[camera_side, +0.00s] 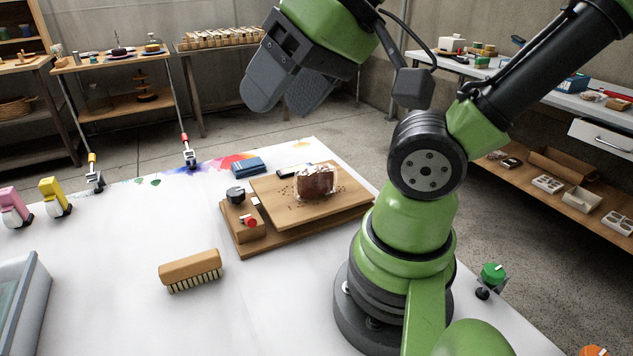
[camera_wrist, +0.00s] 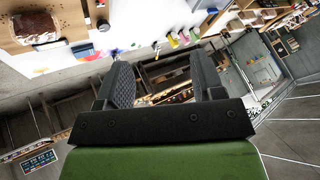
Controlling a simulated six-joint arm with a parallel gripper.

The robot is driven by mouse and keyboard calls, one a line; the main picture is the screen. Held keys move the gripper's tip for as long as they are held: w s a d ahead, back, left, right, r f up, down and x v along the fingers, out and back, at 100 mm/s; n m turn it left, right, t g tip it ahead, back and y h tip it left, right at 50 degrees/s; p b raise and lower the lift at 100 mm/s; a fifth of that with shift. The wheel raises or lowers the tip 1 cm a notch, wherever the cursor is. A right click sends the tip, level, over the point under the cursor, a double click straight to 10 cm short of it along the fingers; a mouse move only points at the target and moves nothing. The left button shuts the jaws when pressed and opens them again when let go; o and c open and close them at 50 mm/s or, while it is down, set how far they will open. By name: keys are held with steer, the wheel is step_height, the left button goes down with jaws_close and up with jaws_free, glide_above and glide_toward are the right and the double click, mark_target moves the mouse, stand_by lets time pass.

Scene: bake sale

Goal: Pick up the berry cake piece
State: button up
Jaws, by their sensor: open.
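In the wrist view the cake piece (camera_wrist: 36,28) shows at the upper left. My gripper (camera_side: 287,100) is open and empty, raised well above the table, up and a little left of the cake. In the wrist view its two dark fingers (camera_wrist: 166,82) stand apart with nothing between them.
A block with a black knob and red button (camera_side: 242,219) adjoins the board's left side. A blue folded cloth (camera_side: 248,167) lies behind it. A wooden brush (camera_side: 190,270) lies front left. A grey bin (camera_side: 22,305) stands at the left edge. The table between is clear.

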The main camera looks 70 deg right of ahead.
steer(key=n+g+h, duration=0.3)
steer(key=n+g, duration=0.5)
steer(key=n, duration=0.4)
glide_toward(315, 169)
steer(key=shift+w+a+f, duration=0.15)
steer(key=shift+a+f, duration=0.3)
steer(key=shift+a, duration=0.25)
steer(key=shift+n+g, duration=0.3)
steer(key=shift+n, duration=0.1)
steer(key=f, duration=0.1)
steer(key=d+f, duration=0.1)
steer(key=f, duration=0.1)
steer(key=s+f, duration=0.1)
steer(key=f, duration=0.1)
steer(key=shift+d+f, duration=0.2)
steer(key=shift+d, duration=0.15)
steer(key=shift+s+d+f, duration=0.1)
steer(key=shift+d+f, duration=0.05)
steer(key=shift+f, duration=1.4)
steer(key=shift+s+d+f, duration=0.1)
steer(key=shift+d+f, duration=0.1)
steer(key=shift+f, duration=1.3)
steer(key=c, duration=0.7)
